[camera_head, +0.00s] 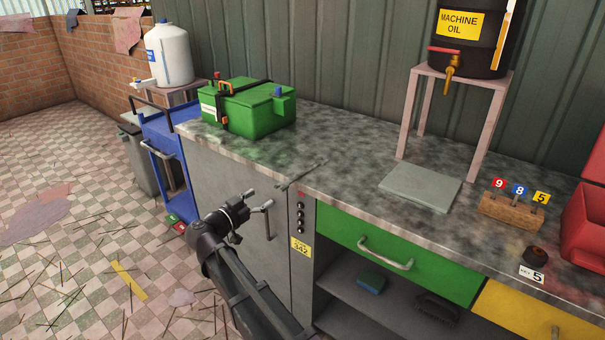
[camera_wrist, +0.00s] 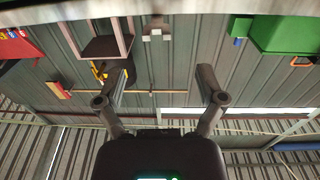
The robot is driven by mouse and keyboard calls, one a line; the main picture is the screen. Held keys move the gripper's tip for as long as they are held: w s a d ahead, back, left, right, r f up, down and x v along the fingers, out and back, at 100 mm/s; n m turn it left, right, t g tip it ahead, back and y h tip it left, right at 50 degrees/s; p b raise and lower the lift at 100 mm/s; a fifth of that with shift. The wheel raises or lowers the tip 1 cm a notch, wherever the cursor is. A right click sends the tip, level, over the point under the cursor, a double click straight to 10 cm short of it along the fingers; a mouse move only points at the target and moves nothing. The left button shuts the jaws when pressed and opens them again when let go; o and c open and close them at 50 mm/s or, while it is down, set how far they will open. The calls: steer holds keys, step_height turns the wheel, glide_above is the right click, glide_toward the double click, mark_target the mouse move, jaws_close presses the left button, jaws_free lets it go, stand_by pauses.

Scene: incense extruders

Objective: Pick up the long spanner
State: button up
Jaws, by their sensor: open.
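A long, thin, dark grey tool that looks like the long spanner (camera_head: 301,175) lies on the worktop close to its front edge, right of the green box. Its ends are too small to make out. My gripper (camera_head: 252,221) is in front of the bench, apart from the tool and nearer the camera. In the wrist view my gripper (camera_wrist: 162,80) has its two fingers spread wide with nothing between them. I cannot make out the spanner for sure in that view.
The green box (camera_head: 247,107) stands left on the stained worktop (camera_head: 345,140). A stand (camera_head: 486,120) bears the oil drum (camera_head: 467,38); a grey plate (camera_head: 420,187) lies before it. A numbered wooden block (camera_head: 511,210) and red bin (camera_head: 585,225) are right. A drawer handle (camera_head: 386,254) juts out.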

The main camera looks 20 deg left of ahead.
mark_target(278, 188)
steer(key=shift+x, duration=1.7)
steer(key=shift+x, duration=2.6)
steer(key=shift+d, duration=0.15)
steer(key=shift+c, duration=0.2)
jaws_close()
